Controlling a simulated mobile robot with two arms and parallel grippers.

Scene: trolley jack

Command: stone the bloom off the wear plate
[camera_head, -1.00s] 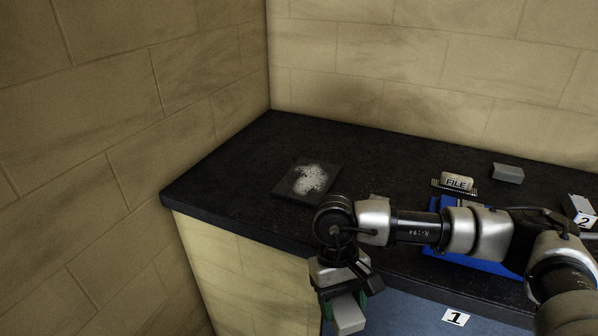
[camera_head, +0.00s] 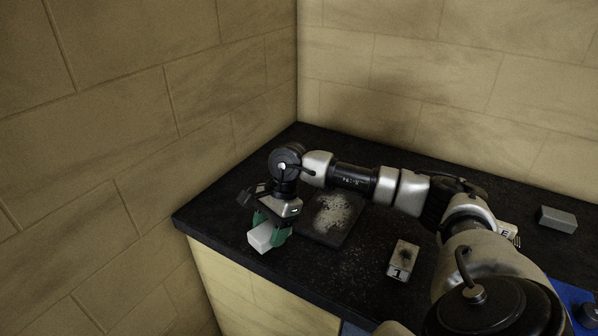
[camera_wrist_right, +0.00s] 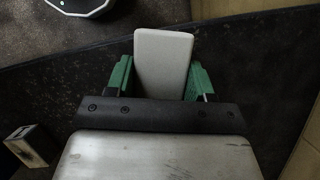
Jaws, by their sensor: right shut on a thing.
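The wear plate (camera_head: 347,231) is a dark flat square on the black bench top, with a pale speckled bloom (camera_head: 333,212) over its middle. My right gripper (camera_head: 271,229) has green fingers and is shut on a light grey block, the stone (camera_head: 260,238). The gripper points down and holds the stone left of the plate, near the bench's front left edge, apart from the plate. In the right wrist view the stone (camera_wrist_right: 163,62) sits between the green fingers, with its outer end clear. My arm passes behind the plate in the head view. My left gripper is not in view.
A small block marked 1 (camera_head: 402,262) stands on the bench right of the plate. A grey block (camera_head: 557,219) lies further right. A blue thing (camera_head: 572,303) shows at the lower right. Brick walls close the left and back. My arm hides much of the right bench.

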